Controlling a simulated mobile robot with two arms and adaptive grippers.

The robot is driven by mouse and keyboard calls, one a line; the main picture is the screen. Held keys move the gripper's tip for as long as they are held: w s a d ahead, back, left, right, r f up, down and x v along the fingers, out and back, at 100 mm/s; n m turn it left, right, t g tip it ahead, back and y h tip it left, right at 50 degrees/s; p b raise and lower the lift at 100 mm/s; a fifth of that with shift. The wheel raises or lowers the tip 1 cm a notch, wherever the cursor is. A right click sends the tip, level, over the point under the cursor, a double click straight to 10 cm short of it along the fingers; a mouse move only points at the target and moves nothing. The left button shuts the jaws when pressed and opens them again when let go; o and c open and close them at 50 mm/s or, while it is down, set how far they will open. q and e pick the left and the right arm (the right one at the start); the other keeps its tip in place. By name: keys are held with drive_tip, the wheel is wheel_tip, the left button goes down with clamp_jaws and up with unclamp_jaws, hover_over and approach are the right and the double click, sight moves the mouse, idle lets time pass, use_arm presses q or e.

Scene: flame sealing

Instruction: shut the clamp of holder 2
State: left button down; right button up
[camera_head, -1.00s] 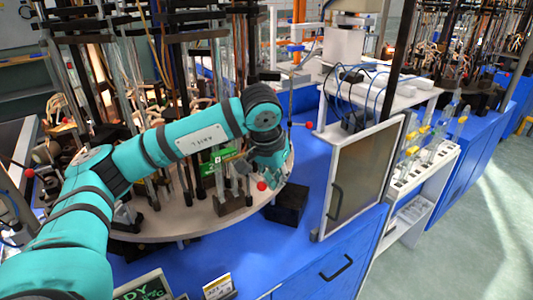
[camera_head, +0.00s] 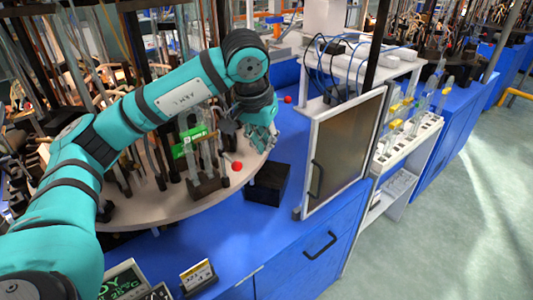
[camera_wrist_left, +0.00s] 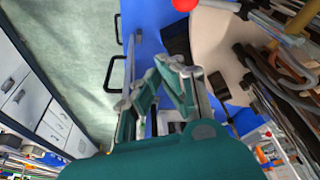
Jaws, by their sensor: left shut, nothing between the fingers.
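My left gripper (camera_head: 262,140) is shut and empty, above the right rim of the round table; its teal fingers also show in the left wrist view (camera_wrist_left: 168,76). A lever with a red ball knob (camera_head: 237,166) is just below and left of it, apart from the fingers; a red ball (camera_wrist_left: 185,4) shows at the top edge of the wrist view. A green clip (camera_head: 190,142) and glass tubes stand on a dark block (camera_head: 207,186) to the left. I cannot tell which holder is holder 2; no number is readable. My right gripper is not in view.
The round table (camera_head: 160,212) carries dense rods and hoses on the left. A black box (camera_head: 267,183) sits by its rim on the blue bench (camera_head: 230,225). A framed panel (camera_head: 345,150) stands to the right. Another red ball (camera_head: 288,99) lies farther back.

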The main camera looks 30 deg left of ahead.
use_arm(q)
drive_tip(key=a+v, duration=0.1)
drive_tip(key=v, duration=0.5)
drive_tip(key=shift+s, duration=0.2)
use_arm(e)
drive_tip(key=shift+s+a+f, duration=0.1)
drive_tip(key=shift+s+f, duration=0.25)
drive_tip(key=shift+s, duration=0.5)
use_arm(q)
drive_tip(key=shift+a+f, duration=0.1)
